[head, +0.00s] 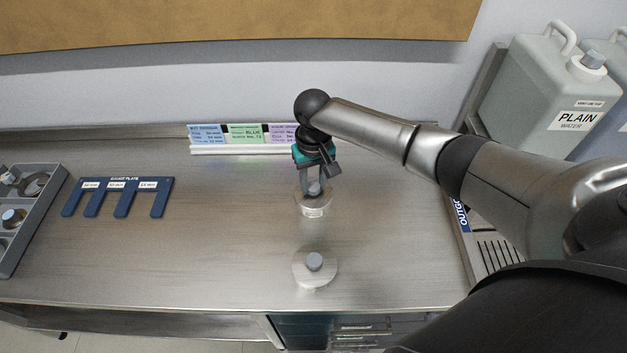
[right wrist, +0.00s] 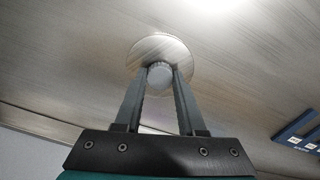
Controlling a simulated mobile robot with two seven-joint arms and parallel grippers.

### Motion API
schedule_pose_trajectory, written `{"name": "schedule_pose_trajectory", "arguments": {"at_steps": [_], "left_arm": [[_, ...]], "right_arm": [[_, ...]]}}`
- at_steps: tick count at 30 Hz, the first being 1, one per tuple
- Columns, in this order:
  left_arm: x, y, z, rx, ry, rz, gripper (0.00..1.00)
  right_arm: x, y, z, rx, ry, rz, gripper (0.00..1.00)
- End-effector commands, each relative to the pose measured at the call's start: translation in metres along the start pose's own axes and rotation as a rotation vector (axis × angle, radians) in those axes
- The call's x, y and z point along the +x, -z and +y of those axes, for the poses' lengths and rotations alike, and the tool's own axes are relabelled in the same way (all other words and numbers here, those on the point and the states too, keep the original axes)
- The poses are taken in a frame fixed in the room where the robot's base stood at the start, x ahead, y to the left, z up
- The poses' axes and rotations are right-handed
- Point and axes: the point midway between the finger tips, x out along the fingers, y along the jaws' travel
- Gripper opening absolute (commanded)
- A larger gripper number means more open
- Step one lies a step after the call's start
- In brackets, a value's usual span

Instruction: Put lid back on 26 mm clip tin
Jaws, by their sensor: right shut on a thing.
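My right gripper (head: 313,188) is shut on the grey knob of a round metal lid, at the back one of two tins. In the right wrist view the knob sits between the fingertips (right wrist: 160,76), with the pale disc of the lid (right wrist: 163,50) around it. The back tin (head: 314,211) has a small white label, too small to read. I cannot tell whether the lid rests on the tin or is just above it. A second round tin (head: 315,276) with a grey-knobbed lid stands nearer the front edge. Its size marking is not readable. My left gripper is not in view.
A blue slotted gauge plate (head: 119,185) lies at left beside a grey compartment tray (head: 47,211). Coloured cards (head: 246,134) stand in a white holder at the back. Water jugs (head: 535,85) stand at right. The bench between plate and tins is clear.

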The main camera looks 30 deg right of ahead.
Motion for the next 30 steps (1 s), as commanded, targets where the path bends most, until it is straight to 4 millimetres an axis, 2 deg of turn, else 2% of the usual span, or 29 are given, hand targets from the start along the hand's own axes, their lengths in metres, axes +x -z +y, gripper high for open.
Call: {"name": "schedule_pose_trajectory", "arguments": {"at_steps": [15,28,29,30], "left_arm": [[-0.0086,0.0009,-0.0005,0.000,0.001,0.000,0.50],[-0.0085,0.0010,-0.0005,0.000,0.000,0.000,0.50],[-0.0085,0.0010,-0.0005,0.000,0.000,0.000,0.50],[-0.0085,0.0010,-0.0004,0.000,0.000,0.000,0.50]], "right_arm": [[-0.0002,-0.0004,0.0007,0.001,-0.001,-0.001,0.00],[0.0005,-0.0001,0.0006,0.000,-0.001,0.000,0.00],[0.0005,-0.0001,0.0005,0.000,0.000,0.000,0.42],[0.0005,-0.0001,0.0005,0.000,0.000,0.000,0.47]]}}
